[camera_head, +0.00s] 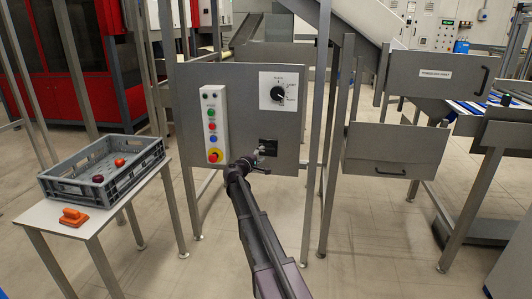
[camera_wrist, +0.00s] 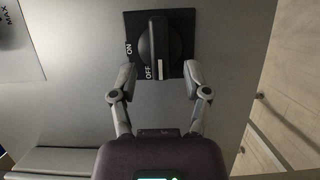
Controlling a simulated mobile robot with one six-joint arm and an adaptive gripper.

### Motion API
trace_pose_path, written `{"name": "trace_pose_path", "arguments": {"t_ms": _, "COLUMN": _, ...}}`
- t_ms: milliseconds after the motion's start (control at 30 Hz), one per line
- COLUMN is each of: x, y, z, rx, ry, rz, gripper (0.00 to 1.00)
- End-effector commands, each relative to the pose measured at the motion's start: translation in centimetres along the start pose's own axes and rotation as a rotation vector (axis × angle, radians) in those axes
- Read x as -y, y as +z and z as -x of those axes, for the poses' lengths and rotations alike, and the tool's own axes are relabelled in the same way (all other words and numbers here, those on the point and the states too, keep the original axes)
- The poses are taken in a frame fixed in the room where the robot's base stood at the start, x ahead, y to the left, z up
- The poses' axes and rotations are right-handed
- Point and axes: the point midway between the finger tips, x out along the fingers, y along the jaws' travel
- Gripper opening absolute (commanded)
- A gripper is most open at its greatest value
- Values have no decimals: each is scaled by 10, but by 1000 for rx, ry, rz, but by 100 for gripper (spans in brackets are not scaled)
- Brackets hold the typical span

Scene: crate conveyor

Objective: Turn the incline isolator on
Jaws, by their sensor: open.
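The incline isolator is a black rotary switch on a dark plate on the grey panel. In the wrist view its knob (camera_wrist: 161,42) stands ahead of my gripper (camera_wrist: 158,76), with its white mark at the lower end beside the OFF label. The ON label sits to the upper left of OFF. My gripper's two fingers are open, one on each side of the knob's lower end; I cannot tell whether they touch it. In the head view the isolator plate (camera_head: 268,146) is partly hidden behind my gripper (camera_head: 257,153).
The panel (camera_head: 237,84) also carries a button strip (camera_head: 213,125) with a red emergency stop and a dial (camera_head: 278,93) above the isolator. A table on the left holds a grey crate (camera_head: 80,188) and an orange object (camera_head: 73,217). Metal posts stand to the right.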

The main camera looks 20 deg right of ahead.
Motion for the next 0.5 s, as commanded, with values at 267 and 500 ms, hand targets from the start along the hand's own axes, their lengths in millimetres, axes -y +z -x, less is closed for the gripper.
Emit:
{"name": "trace_pose_path", "arguments": {"t_ms": 267, "x": 0, "y": -1, "z": -29, "rx": 0, "ry": 0, "rz": 0, "gripper": 61}}
{"name": "trace_pose_path", "arguments": {"t_ms": 500, "x": 0, "y": 0, "z": -34, "rx": -1, "ry": 0, "rz": 0, "gripper": 61}}
